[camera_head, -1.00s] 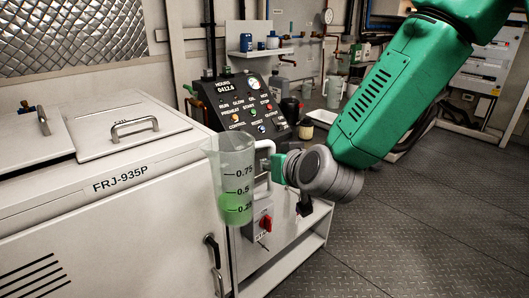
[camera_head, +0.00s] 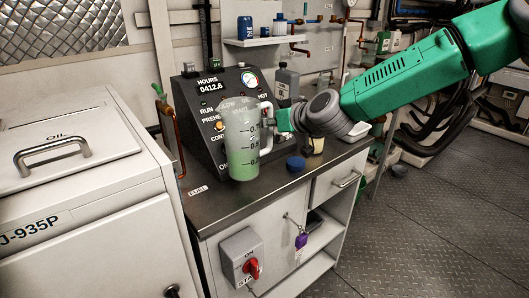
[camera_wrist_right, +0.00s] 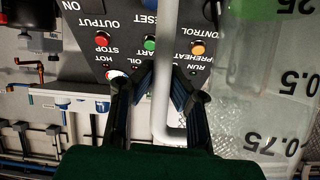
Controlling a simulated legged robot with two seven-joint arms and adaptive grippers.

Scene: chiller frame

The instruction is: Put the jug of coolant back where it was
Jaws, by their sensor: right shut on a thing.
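The jug of coolant (camera_head: 241,145) is a clear measuring jug with green liquid low in it and black marks on its side. It is upright over the dark counter (camera_head: 215,206), in front of the control panel; I cannot tell if its base touches the counter. My right gripper (camera_head: 283,120) is shut on the jug's handle from the right. In the right wrist view, the fingers (camera_wrist_right: 158,92) close around the pale handle, and the jug's wall (camera_wrist_right: 265,85) fills the right side. The jug hides part of the panel. My left gripper is not in view.
The sloped control panel (camera_head: 208,98) stands close behind the jug. A blue cap (camera_head: 296,163) sits on the counter to its right. A grey bottle (camera_head: 287,82) stands behind my gripper. A copper pipe (camera_head: 178,150) rises at the left, beside the white machine (camera_head: 85,200). The counter's front left is clear.

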